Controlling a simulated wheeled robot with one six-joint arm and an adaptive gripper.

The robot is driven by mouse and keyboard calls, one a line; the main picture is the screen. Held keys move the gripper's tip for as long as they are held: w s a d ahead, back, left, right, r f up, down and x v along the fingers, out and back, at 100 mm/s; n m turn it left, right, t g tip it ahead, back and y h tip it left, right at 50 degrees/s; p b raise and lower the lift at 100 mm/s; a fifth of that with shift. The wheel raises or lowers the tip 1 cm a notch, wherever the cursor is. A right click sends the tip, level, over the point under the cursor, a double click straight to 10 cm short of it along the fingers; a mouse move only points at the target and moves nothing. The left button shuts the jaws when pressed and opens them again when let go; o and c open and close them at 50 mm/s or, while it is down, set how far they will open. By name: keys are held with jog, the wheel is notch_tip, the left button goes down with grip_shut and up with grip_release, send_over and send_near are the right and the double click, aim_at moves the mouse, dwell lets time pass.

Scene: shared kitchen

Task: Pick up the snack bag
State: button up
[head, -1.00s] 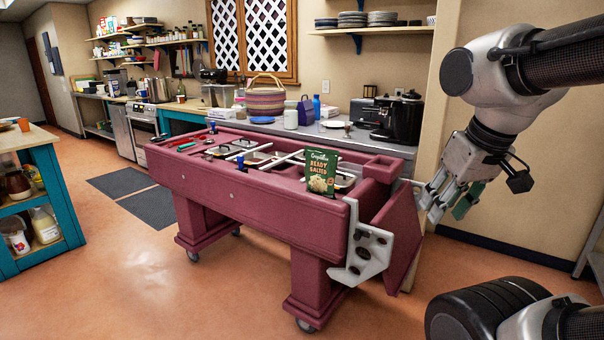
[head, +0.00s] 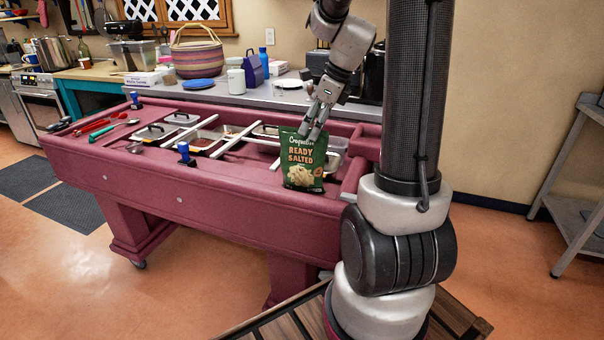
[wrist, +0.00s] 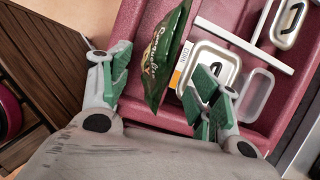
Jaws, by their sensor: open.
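The snack bag (head: 304,162) is green with "Ready Salted" lettering and stands upright at the right end of the maroon serving cart (head: 205,196). My gripper (head: 316,122) is directly above the bag's top edge in the head view, fingers pointing down. In the wrist view the bag (wrist: 165,60) shows from above, beyond and between the spread green-padded fingers of my gripper (wrist: 160,90). The jaws are open, with nothing held. The bag's upper right part is partly hidden by the fingers in the head view.
Lidded metal pans (head: 155,131) are set in the cart top, and one lidded pan (wrist: 212,65) is close beside the bag. Red-handled utensils (head: 95,125) lie at the cart's left end. A counter with a woven basket (head: 197,58) stands behind.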

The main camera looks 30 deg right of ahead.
aim_at(303, 145)
jog(key=x, duration=0.7)
jog(key=shift+w+f, duration=0.3)
jog(key=shift+w, duration=0.05)
jog(key=shift+c, duration=0.2)
jog(key=c, duration=1.2)
